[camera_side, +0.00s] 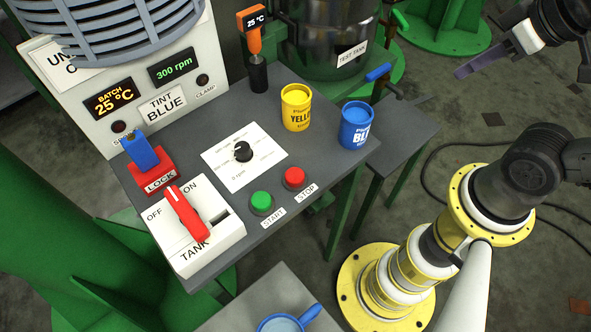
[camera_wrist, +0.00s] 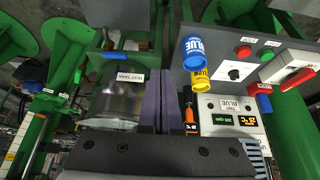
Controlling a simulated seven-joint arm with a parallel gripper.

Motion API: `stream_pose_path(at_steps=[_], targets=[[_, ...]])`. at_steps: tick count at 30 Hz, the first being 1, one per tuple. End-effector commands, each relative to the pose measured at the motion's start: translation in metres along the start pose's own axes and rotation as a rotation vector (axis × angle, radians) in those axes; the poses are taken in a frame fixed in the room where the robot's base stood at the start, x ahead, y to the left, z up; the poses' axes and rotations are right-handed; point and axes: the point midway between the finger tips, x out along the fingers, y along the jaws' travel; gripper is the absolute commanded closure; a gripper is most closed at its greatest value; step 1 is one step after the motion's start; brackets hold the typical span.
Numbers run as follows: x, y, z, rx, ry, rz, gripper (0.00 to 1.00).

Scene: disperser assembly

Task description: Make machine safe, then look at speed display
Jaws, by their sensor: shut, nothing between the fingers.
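The speed display (camera_side: 173,67) on the white panel reads 300 rpm in green. A red tank switch handle (camera_side: 188,212) sits on a white box between OFF and ON labels; I cannot tell which it selects. A blue padlock (camera_side: 140,152) stands on the red LOCK holder (camera_side: 158,180). A green start button (camera_side: 261,202) and a red stop button (camera_side: 294,177) are on the bench front, near a black dial (camera_side: 243,152). My gripper (camera_side: 462,72) is shut and empty at the upper right, away from the bench; its purple fingers (camera_wrist: 158,50) touch in the wrist view.
A yellow can (camera_side: 296,112) and a blue can (camera_side: 356,128) stand at the bench's right edge. An orange thermometer (camera_side: 252,40) reads 25 °C. A test tank (camera_side: 325,50) stands behind. A blue-handled pan (camera_side: 285,323) is at the bottom.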

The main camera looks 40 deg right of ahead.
Motion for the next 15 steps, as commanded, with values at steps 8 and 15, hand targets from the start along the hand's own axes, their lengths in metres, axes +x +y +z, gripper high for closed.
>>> stream_pose_path(at_steps=[8,15], targets=[[0.000,0.000,-0.001,0.003,0.004,0.000,1.00],[-0.003,-0.013,-0.042,0.091,0.173,-0.065,1.00]])
